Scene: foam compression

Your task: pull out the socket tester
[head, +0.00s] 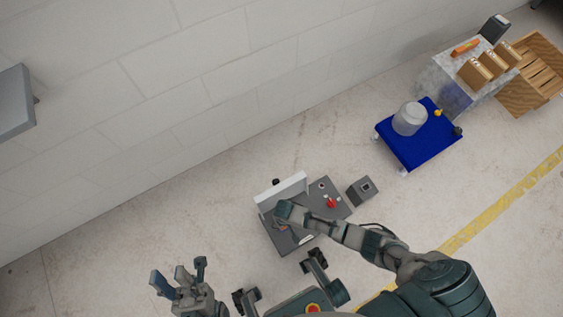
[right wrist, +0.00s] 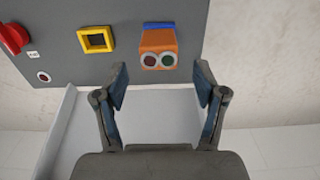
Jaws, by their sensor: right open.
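The socket tester (right wrist: 158,48) is a small orange block with a blue top edge and two round lenses, one green and one red. In the right wrist view it sits against a grey panel (right wrist: 70,58). My right gripper (right wrist: 162,78) is open, its fingers spread to either side, just short of the tester and not touching it. In the head view my right arm covers part of the grey unit (head: 345,211), and the tester cannot be made out there. My left gripper (head: 180,275) is open and empty above the floor at the lower left.
A yellow-framed socket (right wrist: 95,39) and a red knob (right wrist: 13,38) are left of the tester. A white upright plate (head: 283,189) stands on the unit, and a small grey box (head: 362,191) stands beside it. A blue cart (head: 425,150) is farther off. Floor at left is clear.

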